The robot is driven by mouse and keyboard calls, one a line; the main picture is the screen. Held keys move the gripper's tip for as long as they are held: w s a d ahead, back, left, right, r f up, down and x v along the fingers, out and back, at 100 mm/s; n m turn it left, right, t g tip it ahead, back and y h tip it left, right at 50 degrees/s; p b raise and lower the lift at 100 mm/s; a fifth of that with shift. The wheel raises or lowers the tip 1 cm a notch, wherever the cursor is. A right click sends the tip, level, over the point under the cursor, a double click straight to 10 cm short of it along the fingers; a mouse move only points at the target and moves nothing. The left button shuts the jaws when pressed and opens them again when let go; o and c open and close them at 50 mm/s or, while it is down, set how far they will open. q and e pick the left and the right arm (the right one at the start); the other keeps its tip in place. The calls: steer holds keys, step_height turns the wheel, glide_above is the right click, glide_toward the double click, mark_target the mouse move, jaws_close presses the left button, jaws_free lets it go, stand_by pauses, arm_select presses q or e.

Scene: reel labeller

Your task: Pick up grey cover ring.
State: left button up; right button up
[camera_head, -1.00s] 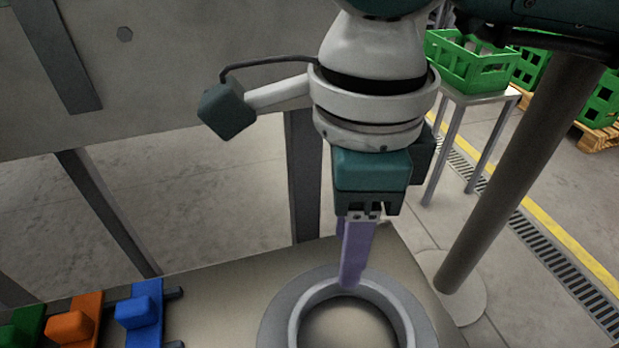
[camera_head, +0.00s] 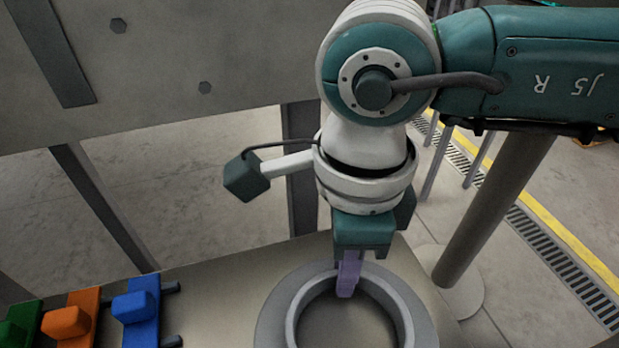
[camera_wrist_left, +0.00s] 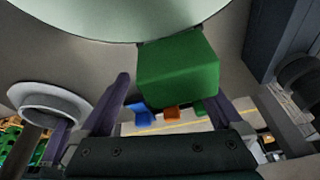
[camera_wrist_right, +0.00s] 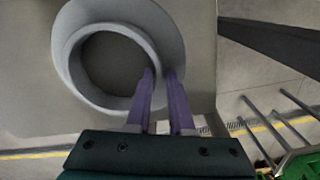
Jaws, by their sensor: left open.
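The grey cover ring (camera_head: 293,318) lies flat on the table, with a raised wall and a flatter outer rim. It shows whole in the right wrist view (camera_wrist_right: 105,101). My right gripper (camera_head: 349,278) points down at the far part of the ring. In the right wrist view its purple fingers (camera_wrist_right: 160,72) are close together at the wall, one tip at the inner edge and one over the rim. I cannot tell whether they press on it. My left gripper (camera_wrist_left: 167,90) is open and shows only in the left wrist view.
Blue (camera_head: 137,307), orange (camera_head: 70,322) and green (camera_head: 20,325) blocks stand on the table's left. A dark pole (camera_head: 490,215) stands right of the table. A grey panel (camera_head: 190,60) is behind.

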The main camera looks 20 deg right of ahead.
jaws_close()
stand_by(0.9)
